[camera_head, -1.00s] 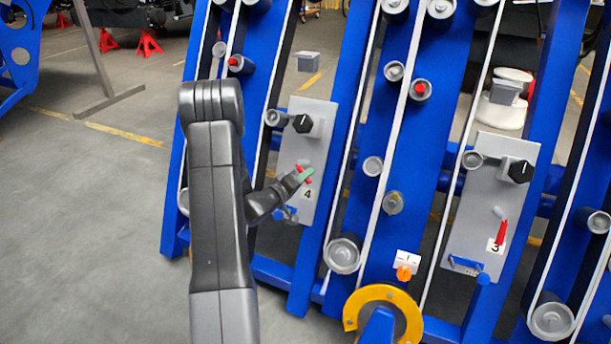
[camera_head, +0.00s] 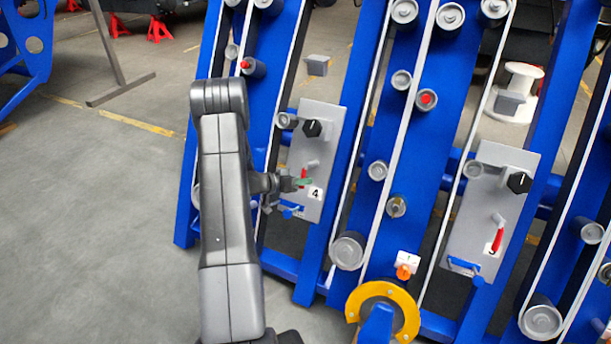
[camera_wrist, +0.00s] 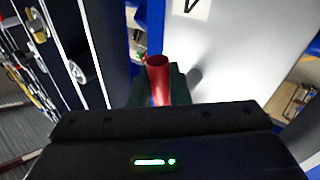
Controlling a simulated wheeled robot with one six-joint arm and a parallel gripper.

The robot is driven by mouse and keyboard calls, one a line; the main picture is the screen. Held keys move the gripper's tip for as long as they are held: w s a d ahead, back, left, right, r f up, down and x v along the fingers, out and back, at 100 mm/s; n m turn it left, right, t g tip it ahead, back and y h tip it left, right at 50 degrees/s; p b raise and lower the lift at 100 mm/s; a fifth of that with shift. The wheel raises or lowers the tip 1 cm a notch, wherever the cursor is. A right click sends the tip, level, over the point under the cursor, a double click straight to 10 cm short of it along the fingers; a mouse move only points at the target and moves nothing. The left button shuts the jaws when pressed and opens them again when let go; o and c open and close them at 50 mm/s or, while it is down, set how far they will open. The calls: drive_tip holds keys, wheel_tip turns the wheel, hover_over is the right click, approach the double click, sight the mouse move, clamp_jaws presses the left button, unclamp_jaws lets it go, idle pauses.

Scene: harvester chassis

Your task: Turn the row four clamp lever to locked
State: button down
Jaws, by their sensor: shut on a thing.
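The row four plate (camera_head: 329,128) is a light grey panel on the left blue frame, with a "4" label (camera_head: 315,193). The row four clamp lever is red and mostly covered by my gripper in the head view; its red end (camera_wrist: 158,72) shows clearly in the wrist view. My gripper (camera_head: 301,183) is at the lower part of this plate, shut on the lever, left of and slightly above the label. In the wrist view the lever stands between the dark fingers. Its exact angle on the plate is hard to tell.
A black knob (camera_head: 312,128) sits above the lever on the same plate, and a blue latch (camera_head: 291,210) is just below my gripper. The row three plate (camera_head: 509,157) with its red lever (camera_head: 497,240) is at right. A yellow curved guard (camera_head: 383,292) is low in the middle.

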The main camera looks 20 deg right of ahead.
drive_tip(key=shift+w+a+m+y+p, duration=0.2)
drive_tip(key=shift+m+y+p, duration=0.1)
drive_tip(key=shift+m+p, duration=0.25)
drive_tip(key=c, duration=1.4)
unclamp_jaws()
drive_tip(key=w+p+v, duration=0.1)
drive_tip(key=p+v, duration=0.1)
drive_tip(key=v, duration=1.1)
drive_tip(key=shift+s+a, duration=0.35)
drive_tip(key=shift+a, duration=0.05)
drive_tip(key=shift+r, duration=0.15)
